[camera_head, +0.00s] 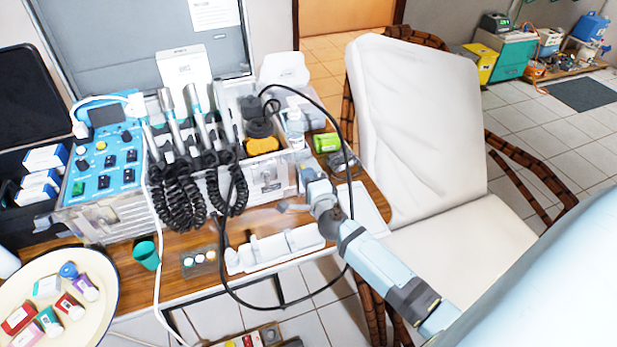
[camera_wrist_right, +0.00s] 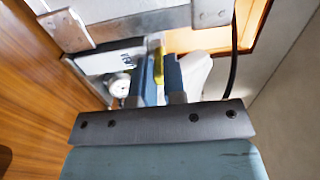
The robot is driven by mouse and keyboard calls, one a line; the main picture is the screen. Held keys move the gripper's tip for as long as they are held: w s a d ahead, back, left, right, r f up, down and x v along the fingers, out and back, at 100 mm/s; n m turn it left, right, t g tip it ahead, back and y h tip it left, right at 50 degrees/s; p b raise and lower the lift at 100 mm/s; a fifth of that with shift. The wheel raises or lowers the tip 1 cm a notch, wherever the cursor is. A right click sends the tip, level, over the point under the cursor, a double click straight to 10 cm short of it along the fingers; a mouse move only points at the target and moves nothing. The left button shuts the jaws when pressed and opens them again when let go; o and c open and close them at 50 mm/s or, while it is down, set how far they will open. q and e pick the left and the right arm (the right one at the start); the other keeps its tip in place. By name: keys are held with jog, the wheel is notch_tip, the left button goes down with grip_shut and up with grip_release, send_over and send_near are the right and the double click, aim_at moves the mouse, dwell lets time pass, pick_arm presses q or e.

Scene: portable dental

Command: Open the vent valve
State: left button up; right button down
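The portable dental unit (camera_head: 110,215) is a metal case with a blue control panel on the table. In the right wrist view, a small upright yellow piece (camera_wrist_right: 158,66) shows between the two blue fingers of my right gripper (camera_wrist_right: 156,76), closer to the right finger. It looks like a valve lever, but I cannot tell for sure. The fingers stand apart, with a gap at the left. In the head view my right gripper (camera_head: 303,188) is at the right end of the case, and the yellow piece is not distinguishable there. My left gripper is out of view.
A black hose (camera_head: 222,250) loops in front of the case and past my right arm. A white holder (camera_head: 275,250), a green cup (camera_head: 147,255) and a round tray (camera_head: 100,335) are at the front. A white chair (camera_head: 415,130) stands at the right.

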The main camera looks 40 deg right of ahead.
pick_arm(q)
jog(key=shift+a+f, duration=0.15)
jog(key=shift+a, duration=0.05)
